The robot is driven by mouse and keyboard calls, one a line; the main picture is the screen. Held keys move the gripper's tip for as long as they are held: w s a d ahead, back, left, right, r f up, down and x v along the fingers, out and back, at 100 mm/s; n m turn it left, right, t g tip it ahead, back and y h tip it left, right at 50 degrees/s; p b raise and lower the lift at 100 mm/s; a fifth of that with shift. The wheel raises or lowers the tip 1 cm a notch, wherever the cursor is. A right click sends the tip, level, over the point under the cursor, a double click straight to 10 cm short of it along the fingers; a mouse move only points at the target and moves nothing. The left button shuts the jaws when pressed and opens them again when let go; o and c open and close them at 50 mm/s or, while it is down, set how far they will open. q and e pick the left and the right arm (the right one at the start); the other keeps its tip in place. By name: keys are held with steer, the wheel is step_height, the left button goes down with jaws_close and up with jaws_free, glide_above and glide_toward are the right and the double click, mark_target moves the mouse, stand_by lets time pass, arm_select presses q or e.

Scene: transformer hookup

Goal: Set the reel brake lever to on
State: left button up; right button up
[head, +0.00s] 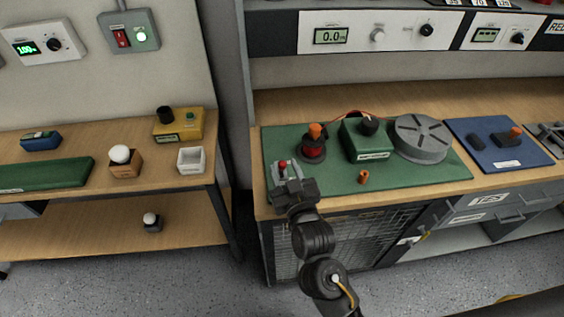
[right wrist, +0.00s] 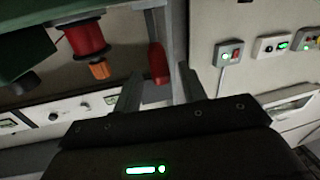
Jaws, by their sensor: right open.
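The reel brake lever shows as a small red handle (head: 283,164) on a grey base at the left front of the green mat (head: 400,177). In the right wrist view the red handle (right wrist: 158,62) appears between the two finger lines. My right gripper (head: 287,177) is open and right at the lever, with its fingers on either side as seen; contact cannot be told. The lever's marking and its set position are hidden or too small to read. The dark red reel (head: 313,147) with an orange top stands just behind and right of the lever. My left gripper is not in view.
A green box with a black knob (head: 368,139) and a grey slotted disc (head: 420,139) stand right of the reel. A small orange-brown cylinder (head: 363,177) is near the mat's front. A blue mat (head: 500,144) lies farther right. A gap separates the left bench (head: 70,205).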

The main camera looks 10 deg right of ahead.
steer(key=shift+w+a, duration=0.25)
steer(key=shift+w, duration=0.9)
jaws_close()
